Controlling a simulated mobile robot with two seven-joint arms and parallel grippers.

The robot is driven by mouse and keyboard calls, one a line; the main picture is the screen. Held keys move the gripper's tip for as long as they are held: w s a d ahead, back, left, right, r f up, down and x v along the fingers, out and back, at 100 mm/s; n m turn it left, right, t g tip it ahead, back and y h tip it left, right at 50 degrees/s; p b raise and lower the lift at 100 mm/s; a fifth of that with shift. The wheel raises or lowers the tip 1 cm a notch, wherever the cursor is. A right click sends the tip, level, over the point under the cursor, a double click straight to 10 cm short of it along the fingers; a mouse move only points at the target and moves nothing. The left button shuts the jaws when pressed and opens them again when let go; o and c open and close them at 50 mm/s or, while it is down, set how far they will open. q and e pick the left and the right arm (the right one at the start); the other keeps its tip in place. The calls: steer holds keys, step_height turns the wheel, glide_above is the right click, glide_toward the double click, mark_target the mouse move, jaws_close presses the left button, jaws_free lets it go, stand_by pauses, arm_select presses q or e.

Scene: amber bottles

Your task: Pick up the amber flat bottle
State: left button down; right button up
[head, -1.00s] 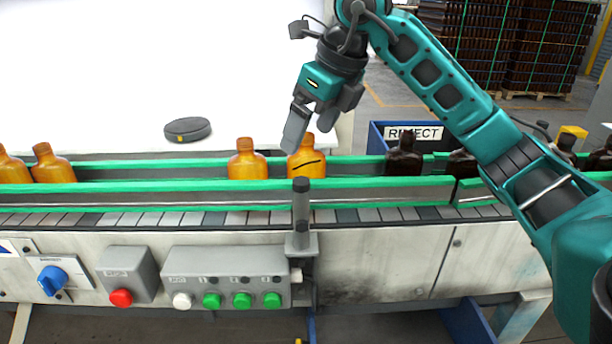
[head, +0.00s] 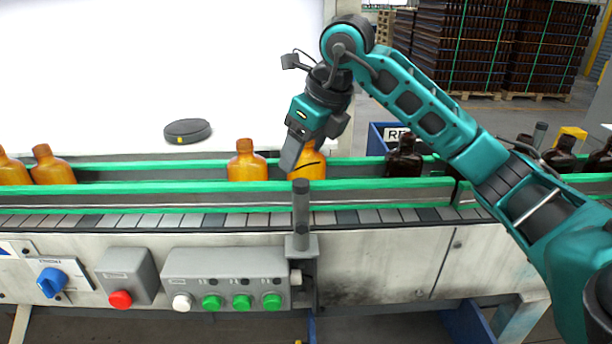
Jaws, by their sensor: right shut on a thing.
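An amber flat bottle (head: 312,170) with a dark line across its front stands upright on the conveyor (head: 345,217), between the green rails. My right gripper (head: 300,153) has come down on it from above and is shut on its upper part. The near finger and the gripper body hide the neck and part of the left shoulder. A second amber bottle (head: 247,166) stands just to the left, apart from the gripper. My left gripper is not in view.
More amber bottles (head: 52,168) stand at the far left of the belt, dark brown bottles (head: 403,160) at the right. A dark sensor post (head: 301,205) stands in front of the held bottle. A blue REJECT bin (head: 378,138) is behind the belt. A black puck (head: 187,131) lies on the white surface.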

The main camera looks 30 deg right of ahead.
jaws_close()
stand_by(0.3)
steer(key=shift+r, duration=0.1)
step_height(320, 180, up, 10)
steer(key=shift+f+p, duration=0.1)
steer(key=shift+p, duration=0.45)
stand_by(0.4)
